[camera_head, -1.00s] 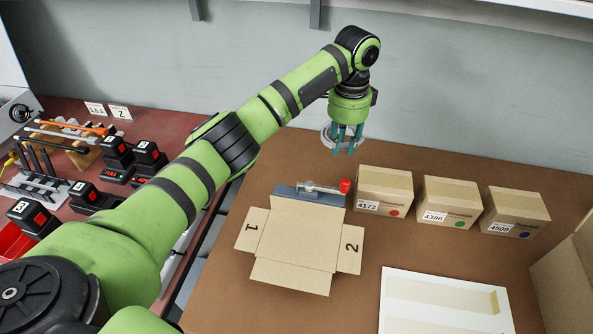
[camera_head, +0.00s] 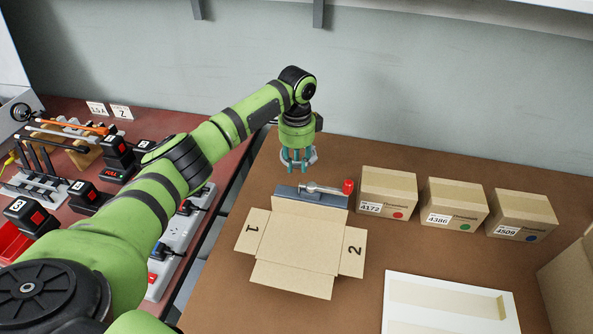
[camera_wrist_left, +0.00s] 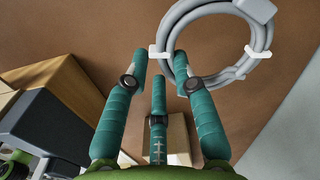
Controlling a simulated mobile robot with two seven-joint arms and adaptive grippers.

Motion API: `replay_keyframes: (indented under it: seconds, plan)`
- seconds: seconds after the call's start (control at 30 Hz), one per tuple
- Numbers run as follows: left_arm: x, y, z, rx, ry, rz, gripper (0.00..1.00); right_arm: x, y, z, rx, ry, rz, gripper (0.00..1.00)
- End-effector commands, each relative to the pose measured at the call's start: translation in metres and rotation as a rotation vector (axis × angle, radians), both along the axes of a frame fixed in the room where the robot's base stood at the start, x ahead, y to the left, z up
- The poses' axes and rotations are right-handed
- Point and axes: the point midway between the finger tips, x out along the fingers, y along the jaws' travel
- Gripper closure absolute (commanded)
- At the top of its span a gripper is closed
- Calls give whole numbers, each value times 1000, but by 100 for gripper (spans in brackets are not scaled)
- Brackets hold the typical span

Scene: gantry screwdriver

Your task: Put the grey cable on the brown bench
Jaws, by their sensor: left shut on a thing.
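The grey cable (camera_wrist_left: 262,40) is a coiled loop with white ties and a grey plug in the left wrist view. My left gripper (camera_head: 297,166) has teal fingers, which also show in the left wrist view (camera_wrist_left: 162,68), and it is shut on the near-left side of the coil. In the head view the cable (camera_head: 313,157) shows only as a small grey ring around the fingertips. It hangs over the back left of the brown bench (camera_head: 420,252), behind the flat carton. I cannot tell the exact gap to the bench. My right gripper is out of view.
Several closed boxes (camera_head: 387,193) stand to the right, and a white tray (camera_head: 450,278) lies in front. A red bench (camera_head: 60,112) with tools is at left. The back wall is close.

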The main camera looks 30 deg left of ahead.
Motion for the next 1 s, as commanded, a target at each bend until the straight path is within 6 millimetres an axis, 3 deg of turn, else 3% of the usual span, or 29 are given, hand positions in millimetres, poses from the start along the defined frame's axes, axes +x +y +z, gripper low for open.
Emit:
replay_keyframes:
  seconds: [0.3, 0.7, 0.73, 0.77, 1.0]
  plan:
    - [-1, 1, -38, 1, 2, 0, 100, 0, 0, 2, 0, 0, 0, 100]
    - [-1, 0, -44, 0, 1, 0, 100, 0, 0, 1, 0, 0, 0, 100]
    - [-1, 1, -43, 0, 1, 0, 62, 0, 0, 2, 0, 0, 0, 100]
    - [-1, 1, -43, 0, 1, 0, 50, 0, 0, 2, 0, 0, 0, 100]
    - [-1, 1, -43, 0, 1, 0, 50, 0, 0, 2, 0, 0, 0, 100]
